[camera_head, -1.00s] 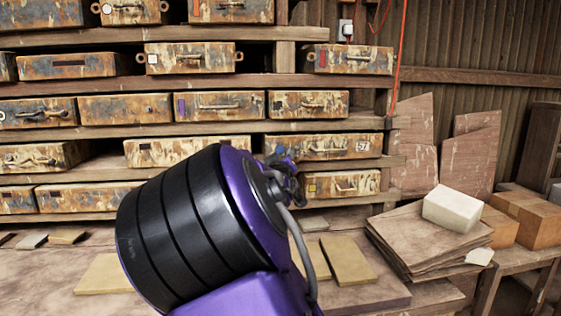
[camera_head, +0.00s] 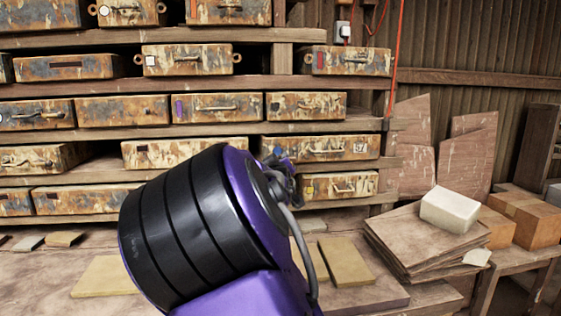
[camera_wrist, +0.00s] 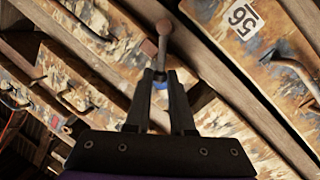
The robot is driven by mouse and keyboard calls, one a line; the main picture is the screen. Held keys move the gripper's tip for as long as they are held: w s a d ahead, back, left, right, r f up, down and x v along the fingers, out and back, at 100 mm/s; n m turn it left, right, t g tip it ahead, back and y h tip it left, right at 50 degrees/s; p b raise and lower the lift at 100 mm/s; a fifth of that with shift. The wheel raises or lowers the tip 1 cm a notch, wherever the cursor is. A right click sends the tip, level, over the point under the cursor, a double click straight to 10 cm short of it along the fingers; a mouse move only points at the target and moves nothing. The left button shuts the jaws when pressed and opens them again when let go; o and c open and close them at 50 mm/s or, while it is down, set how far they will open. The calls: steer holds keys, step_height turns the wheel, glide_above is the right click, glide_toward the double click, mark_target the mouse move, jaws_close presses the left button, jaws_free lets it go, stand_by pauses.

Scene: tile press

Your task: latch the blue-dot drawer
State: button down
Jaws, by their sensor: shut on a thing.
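In the wrist view my gripper (camera_wrist: 162,76) has its two dark fingers close together at a metal rod (camera_wrist: 161,52) with a rusty round knob on its end. The fingers are shut on this rod. The blue dot (camera_wrist: 160,85) shows between the fingers, on the blue-dot drawer (camera_wrist: 115,62), a stained cream and rusty front that runs diagonally across the picture. The fingers hide part of this front.
The head view shows several rows of rusty drawers on a wooden rack (camera_head: 200,83). Loose boards (camera_head: 415,238) and a pale block (camera_head: 450,209) lie at the right.

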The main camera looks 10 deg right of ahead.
steer(key=shift+d+r+m+g+y, duration=0.25)
steer(key=shift+d+m, duration=0.35)
steer(key=shift+m, duration=0.45)
steer(key=shift+d+r+m+g+y, duration=0.2)
steer(key=shift+d+m, duration=0.35)
steer(key=shift+m, duration=0.45)
steer(key=shift+d+r+m+g+y, duration=0.2)
steer(key=shift+d+m, duration=0.4)
steer(key=shift+m, duration=0.45)
steer(key=c, duration=0.9)
jaws_free()
steer(key=shift+s, duration=0.1)
